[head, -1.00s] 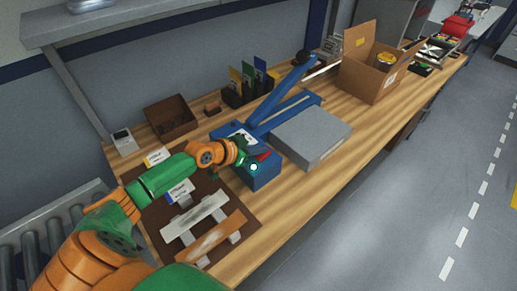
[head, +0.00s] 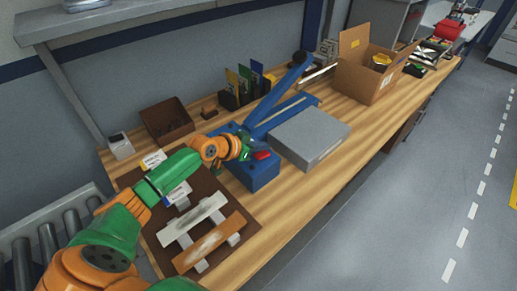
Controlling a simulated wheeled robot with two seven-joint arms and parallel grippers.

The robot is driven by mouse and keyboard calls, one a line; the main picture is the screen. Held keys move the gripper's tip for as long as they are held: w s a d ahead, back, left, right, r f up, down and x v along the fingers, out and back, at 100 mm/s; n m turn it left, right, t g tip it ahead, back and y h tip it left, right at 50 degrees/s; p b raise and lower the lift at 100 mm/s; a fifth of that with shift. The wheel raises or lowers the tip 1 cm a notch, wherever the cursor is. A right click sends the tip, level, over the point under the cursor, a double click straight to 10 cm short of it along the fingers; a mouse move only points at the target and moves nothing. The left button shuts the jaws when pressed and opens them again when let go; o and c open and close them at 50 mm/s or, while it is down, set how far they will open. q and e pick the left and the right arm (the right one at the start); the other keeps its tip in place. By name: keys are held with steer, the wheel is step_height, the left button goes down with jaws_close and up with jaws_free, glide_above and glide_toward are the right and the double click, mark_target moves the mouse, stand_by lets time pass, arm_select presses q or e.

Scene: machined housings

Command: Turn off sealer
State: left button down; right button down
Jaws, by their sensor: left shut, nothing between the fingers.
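The sealer is a blue machine on the wooden bench, with its front box (head: 258,175) facing me and its long blue lever arm (head: 281,90) raised to a dark knob. A red switch (head: 262,155) sits on the top of the front box. My left gripper (head: 248,158) is shut and empty, right beside the red switch at its left. I cannot tell whether it touches the switch. The gripper and wrist hide part of the sealer's top. No lit lamp shows on the box. My right gripper is not in view.
A grey block (head: 311,137) stands close to the sealer's right. A brown mat (head: 245,219) with metal bars lies in front. A brown bin (head: 167,120) and upright coloured folders (head: 243,84) stand behind. An open cardboard box (head: 367,78) is farther right. The bench's front edge strip is clear.

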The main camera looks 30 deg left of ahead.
mark_target(260, 153)
arm_select(q)
steer(key=shift+r, duration=0.15)
steer(key=r+p, duration=0.1)
steer(key=p, duration=0.1)
steer(key=r+p, duration=0.3)
steer(key=r, duration=0.1)
steer(key=shift+w+d+r+p, duration=0.2)
steer(key=shift+w+d+p, duration=0.1)
steer(key=shift+w+p, duration=0.1)
steer(key=shift+s+a+b, duration=0.35)
steer(key=shift+s+b, duration=0.2)
steer(key=shift+b, duration=0.2)
steer(key=s+a+r+b, duration=0.1)
steer(key=s+r, duration=0.3)
steer(key=r, duration=0.2)
steer(key=shift+a+r, duration=0.2)
steer(key=shift+r, duration=0.15)
steer(key=shift+s, duration=0.1)
